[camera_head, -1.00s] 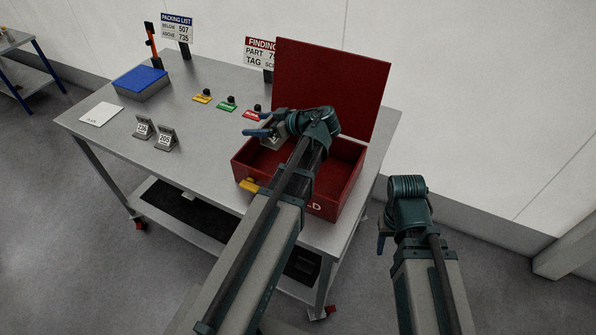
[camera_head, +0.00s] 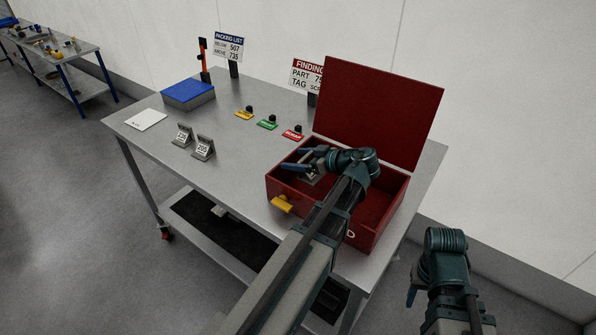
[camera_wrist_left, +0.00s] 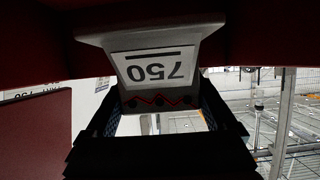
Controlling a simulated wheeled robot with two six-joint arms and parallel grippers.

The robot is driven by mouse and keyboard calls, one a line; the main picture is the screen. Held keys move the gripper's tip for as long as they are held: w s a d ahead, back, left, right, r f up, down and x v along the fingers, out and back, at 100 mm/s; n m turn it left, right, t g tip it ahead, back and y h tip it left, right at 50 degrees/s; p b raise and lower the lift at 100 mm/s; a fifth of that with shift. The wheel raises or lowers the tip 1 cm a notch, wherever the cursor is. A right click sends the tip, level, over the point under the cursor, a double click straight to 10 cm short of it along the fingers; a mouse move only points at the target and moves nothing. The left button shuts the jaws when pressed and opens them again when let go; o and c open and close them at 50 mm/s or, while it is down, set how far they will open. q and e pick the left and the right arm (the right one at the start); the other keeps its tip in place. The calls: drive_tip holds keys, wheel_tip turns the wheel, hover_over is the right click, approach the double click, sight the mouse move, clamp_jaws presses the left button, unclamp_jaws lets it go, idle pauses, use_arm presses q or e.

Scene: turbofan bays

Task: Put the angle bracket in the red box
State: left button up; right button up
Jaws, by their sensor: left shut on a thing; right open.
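My left gripper (camera_head: 310,163) is shut on the grey angle bracket (camera_head: 311,178), at the left part of the open red box (camera_head: 372,235). In the left wrist view the bracket (camera_wrist_left: 155,68) sits between the fingers, its label reading 750 upside down, with a red zigzag line along one edge. Dark red walls surround it there. In the head view the bracket is partly hidden by the gripper and appears within the box's opening; whether it touches the floor I cannot tell. My right gripper (camera_head: 411,297) is open and empty, off the table's right front.
The box's raised lid (camera_head: 380,110) stands behind the opening. Two numbered brackets, left (camera_head: 184,135) and right (camera_head: 203,148), stand on the table (camera_head: 235,170). Yellow (camera_head: 244,114), green (camera_head: 267,124) and red (camera_head: 292,134) tags lie behind. A blue-topped box (camera_head: 188,94) is at back left.

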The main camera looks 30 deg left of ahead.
use_arm(q)
drive_tip(key=shift+f+b, duration=1.5)
drive_tip(key=shift+f, duration=0.25)
drive_tip(key=shift+f+b, duration=0.5)
drive_tip(key=shift+f, duration=0.1)
drive_tip(key=o, duration=1.2)
drive_tip(key=shift+o, duration=0.2)
